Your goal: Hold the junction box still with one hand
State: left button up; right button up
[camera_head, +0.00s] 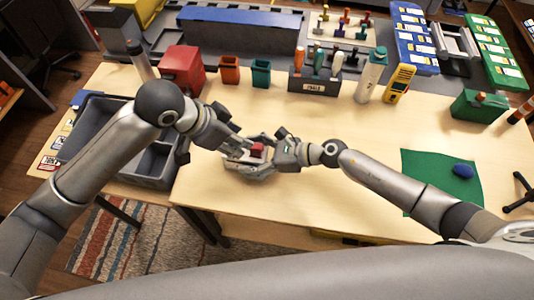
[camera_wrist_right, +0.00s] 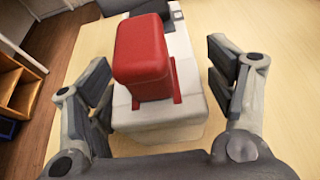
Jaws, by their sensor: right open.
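The junction box appears as a pale box (camera_wrist_right: 188,92) with a red block (camera_wrist_right: 143,55) standing on it in the right wrist view. In the head view the red block (camera_head: 257,149) shows small between my two grippers, with the box mostly hidden. My right gripper (camera_head: 262,154) is open, its fingers on either side of the box. In the wrist view a gap shows between the box and each finger of the right gripper (camera_wrist_right: 160,75). My left gripper (camera_head: 236,150) is at the box from the left; its finger opening is too small to tell.
A grey divided bin (camera_head: 118,181) stands to the left at the table's front edge. A red box (camera_head: 182,70), small bins and a tool holder (camera_head: 314,83) line the back. A green mat (camera_head: 425,180) lies to the right.

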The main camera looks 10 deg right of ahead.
jog(key=shift+w+a+f, duration=0.25)
jog(key=shift+a, duration=0.35)
jog(key=shift+s, duration=0.1)
jog(key=c, duration=1.2)
pick_arm(q)
jog(key=shift+o, duration=1.2)
pick_arm(e)
jog(key=shift+f, duration=0.1)
pick_arm(q)
jog(key=m+g+y, duration=0.3)
jog(key=m+y, duration=0.1)
jog(key=m, duration=0.5)
send_near(256, 146)
pick_arm(e)
jog(key=shift+s+f, duration=0.1)
pick_arm(q)
jog(key=f, duration=0.6)
jog(key=d+f, duration=0.1)
jog(key=f, duration=0.1)
jog(key=shift+s+f, duration=0.2)
jog(key=shift+f, duration=0.2)
pick_arm(e)
jog(key=shift+f, duration=0.1)
